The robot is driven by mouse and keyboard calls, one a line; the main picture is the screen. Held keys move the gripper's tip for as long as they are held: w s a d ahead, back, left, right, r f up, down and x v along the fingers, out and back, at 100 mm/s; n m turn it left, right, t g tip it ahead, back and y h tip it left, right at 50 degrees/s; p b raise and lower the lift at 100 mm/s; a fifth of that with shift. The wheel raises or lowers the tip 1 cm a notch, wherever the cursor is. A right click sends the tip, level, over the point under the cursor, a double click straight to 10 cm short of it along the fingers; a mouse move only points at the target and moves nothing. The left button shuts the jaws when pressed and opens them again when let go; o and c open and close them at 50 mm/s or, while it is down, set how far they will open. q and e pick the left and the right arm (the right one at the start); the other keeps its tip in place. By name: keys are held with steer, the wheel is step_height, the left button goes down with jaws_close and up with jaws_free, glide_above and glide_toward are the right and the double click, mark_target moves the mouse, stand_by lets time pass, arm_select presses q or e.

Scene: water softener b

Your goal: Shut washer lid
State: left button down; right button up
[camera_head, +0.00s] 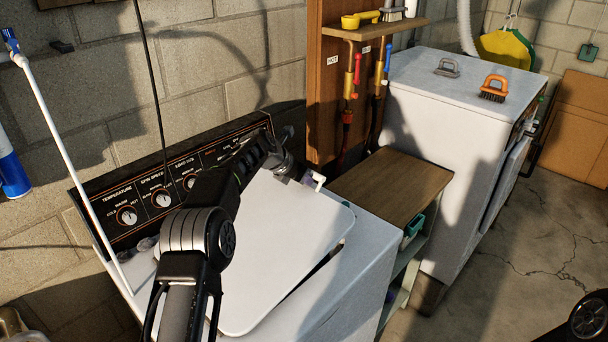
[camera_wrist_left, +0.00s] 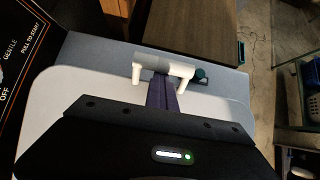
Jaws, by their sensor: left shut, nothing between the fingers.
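The washer has a dark control panel (camera_head: 165,190) with knobs and a white top (camera_head: 365,280). Its white lid (camera_head: 290,245) lies low over the top, slightly tilted, with a dark gap under its front right edge. The lid also shows in the left wrist view (camera_wrist_left: 55,105). My left gripper (camera_head: 308,180) reaches across the lid to its far right corner, by the panel's right end. Its dark fingers (camera_wrist_left: 162,95) are shut and empty. A white bracket-shaped piece (camera_wrist_left: 165,67) shows at the fingertips; I cannot tell what it belongs to. My right gripper is out of view.
A small wooden-topped shelf (camera_head: 390,185) stands right of the washer. Beyond it is a white cabinet (camera_head: 440,110) with two brushes on top. A white pole (camera_head: 70,155) leans at the washer's left. Open concrete floor (camera_head: 540,230) lies at the right.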

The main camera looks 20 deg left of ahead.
mark_target(299, 193)
arm_select(q)
steer(key=shift+w+d, duration=0.1)
steer(key=shift+d, duration=0.05)
steer(key=shift+w+d+f+b, duration=0.15)
steer(key=shift+f+b, duration=0.1)
steer(key=shift+f, duration=0.9)
steer(key=shift+w+d+f+b, duration=0.1)
steer(key=shift+w+f+b, duration=0.1)
steer(key=shift+f, duration=0.9)
steer(key=shift+w+d+f+b, duration=0.1)
steer(key=shift+f+b, duration=0.15)
steer(key=shift+f, duration=0.9)
steer(key=c, duration=1.7)
jaws_free()
steer(key=shift+r, duration=0.2)
steer(key=shift+a+r+b, duration=0.2)
steer(key=shift+r+b, duration=0.1)
steer(key=shift+r, duration=0.05)
steer(key=v, duration=0.1)
steer(key=b+v, duration=0.1)
steer(key=v, duration=0.3)
steer(key=shift+s+a+f, duration=0.15)
steer(key=shift+s+f, duration=0.05)
steer(key=shift+s, duration=0.2)
steer(key=shift+s+a+r+b, duration=0.35)
steer(key=shift+s+r+b, duration=0.1)
steer(key=shift+s, duration=0.15)
steer(key=shift+f, duration=0.1)
